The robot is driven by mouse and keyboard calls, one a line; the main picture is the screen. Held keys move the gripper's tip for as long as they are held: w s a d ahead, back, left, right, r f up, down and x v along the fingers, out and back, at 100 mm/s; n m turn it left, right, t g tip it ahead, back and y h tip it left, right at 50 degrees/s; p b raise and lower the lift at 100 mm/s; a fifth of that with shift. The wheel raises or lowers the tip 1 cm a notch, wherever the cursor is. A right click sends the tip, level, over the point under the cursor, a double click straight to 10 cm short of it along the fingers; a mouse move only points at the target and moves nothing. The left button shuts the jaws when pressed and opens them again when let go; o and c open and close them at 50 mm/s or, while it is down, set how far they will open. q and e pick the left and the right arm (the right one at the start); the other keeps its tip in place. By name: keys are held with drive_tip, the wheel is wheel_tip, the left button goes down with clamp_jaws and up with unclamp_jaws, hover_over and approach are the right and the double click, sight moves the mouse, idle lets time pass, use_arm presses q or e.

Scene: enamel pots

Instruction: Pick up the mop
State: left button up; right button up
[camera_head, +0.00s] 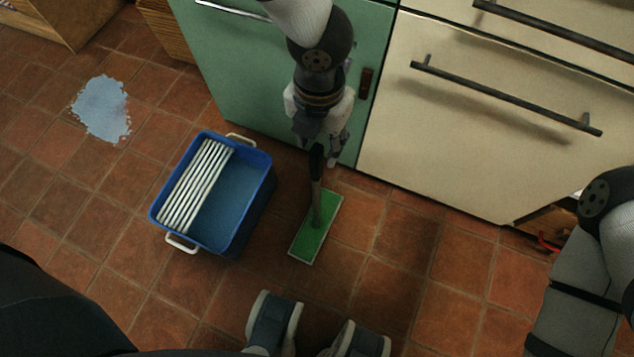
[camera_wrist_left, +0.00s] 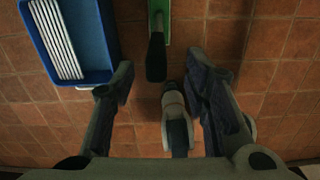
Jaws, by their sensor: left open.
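The mop (camera_head: 303,243) stands on the tiled floor, with a flat green head and a dark handle (camera_head: 317,170) rising from it. The handle's top end also shows in the left wrist view (camera_wrist_left: 156,57). My left gripper (camera_head: 325,155) is just above the handle, pointing down. In the left wrist view, the open left gripper (camera_wrist_left: 161,80) has one finger on each side, with the handle end lined up with the gap between them. Nothing is gripped. Of my right arm only links show at the right edge; its gripper is not recognisable in either view.
A blue bucket (camera_head: 262,198) with a white slatted wringer stands left of the mop, also in the left wrist view (camera_wrist_left: 105,30). A pale blue puddle (camera_head: 101,108) lies farther left. A green cabinet door (camera_head: 235,70) and cream drawers (camera_head: 480,140) are behind. Floor right of the mop is clear.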

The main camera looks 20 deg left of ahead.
sight(316, 167)
use_arm(q)
wheel_tip(316, 167, down, 5)
drive_tip(key=shift+r+b, duration=0.15)
drive_tip(key=shift+b, duration=0.35)
wheel_tip(316, 167, down, 5)
drive_tip(key=shift+s+a+f+b, duration=0.1)
drive_tip(key=shift+a+b, duration=0.05)
drive_tip(key=shift+b, duration=0.65)
clamp_jaws()
